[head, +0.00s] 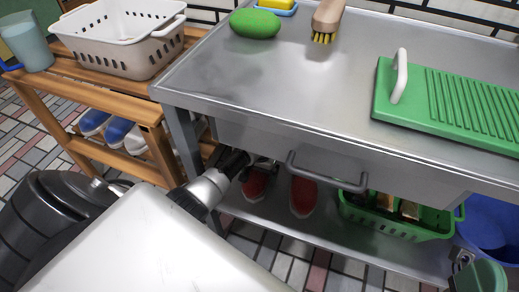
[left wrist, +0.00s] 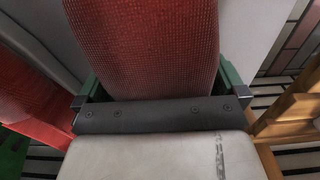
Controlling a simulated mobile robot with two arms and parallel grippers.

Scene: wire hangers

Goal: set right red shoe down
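Two red shoes are under the metal table, above or on its lower shelf (head: 345,240). The left one (head: 256,184) is at my left gripper (head: 260,167), which reaches in under the tabletop. In the left wrist view this red shoe (left wrist: 145,50) fills the gap between the gripper's fingers (left wrist: 160,88), and the gripper looks shut on it. Whether its sole touches the shelf is hidden. The other red shoe (head: 303,196) stands apart to the right, and shows at the left of the left wrist view (left wrist: 30,95).
A green basket (head: 395,228) with items stands on the shelf, right of the shoes. A grey handle (head: 325,170) sticks out from the table front. A wooden rack (head: 110,100) with blue-and-white shoes (head: 117,132) stands left. A blue bucket (head: 490,225) is at the far right.

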